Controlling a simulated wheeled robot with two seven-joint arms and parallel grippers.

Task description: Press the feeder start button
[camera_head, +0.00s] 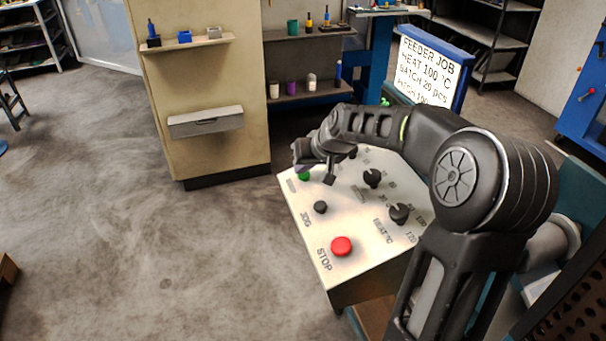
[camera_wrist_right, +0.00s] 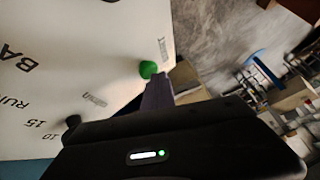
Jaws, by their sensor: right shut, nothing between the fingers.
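A green button (camera_head: 304,176) sits at the far left corner of the white, tilted control panel (camera_head: 296,204); its label is too small to read. My right gripper (camera_head: 328,179) is shut and empty, reaching down over the panel beside the green button and partly hiding that corner. In the right wrist view the shut fingers (camera_wrist_right: 157,90) end close to the green button (camera_wrist_right: 148,69); whether they touch it I cannot tell. My left gripper is not in view.
The panel also carries a black JOG button (camera_head: 320,207), a red STOP button (camera_head: 342,246) and black knobs (camera_head: 399,212). A FEEDER JOB sign (camera_head: 428,70) stands behind it. A beige cabinet (camera_head: 205,105) stands at the back left.

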